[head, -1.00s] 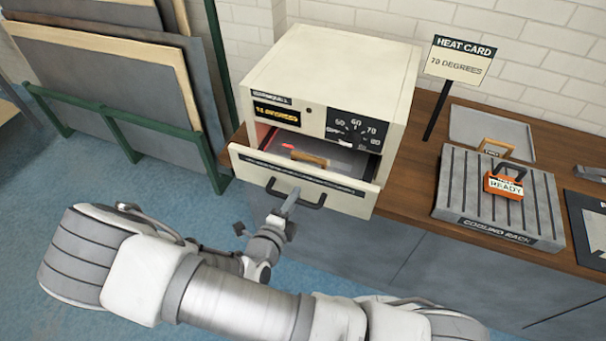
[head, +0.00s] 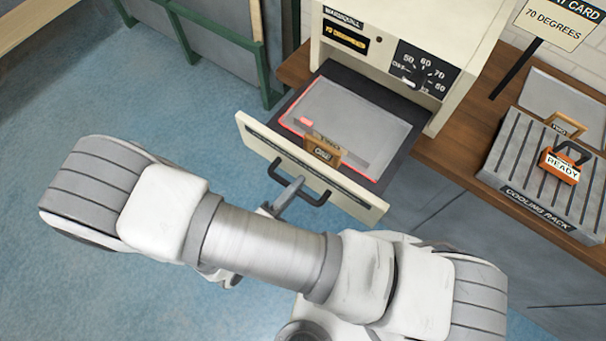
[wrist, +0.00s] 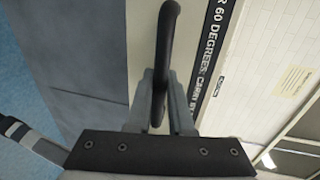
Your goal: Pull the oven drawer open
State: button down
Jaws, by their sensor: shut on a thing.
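The cream oven (head: 460,40) stands on the wooden counter with its drawer (head: 250,130) pulled well out. Inside the drawer lies a grey tray (head: 350,115) with a glowing red edge and a wooden handled piece (head: 322,150) on it. The black drawer handle (head: 318,200) is on the drawer front.
The cooling rack (head: 510,150) on the counter to the right holds an orange block (head: 560,167) labelled READY. A heat card sign (head: 550,32) stands behind it. Green-framed panels (head: 210,35) lean at the back left. The blue floor (head: 100,100) at left is clear.

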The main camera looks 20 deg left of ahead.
jog(key=shift+s+a, duration=0.1)
jog(key=shift+s, duration=0.1)
jog(key=c, duration=0.8)
grip_release()
jog(key=b+v, duration=0.1)
jog(key=v, duration=1.6)
jog(key=shift+s+b, duration=0.2)
jog(key=shift+b, duration=0.1)
jog(key=shift+w, duration=0.1)
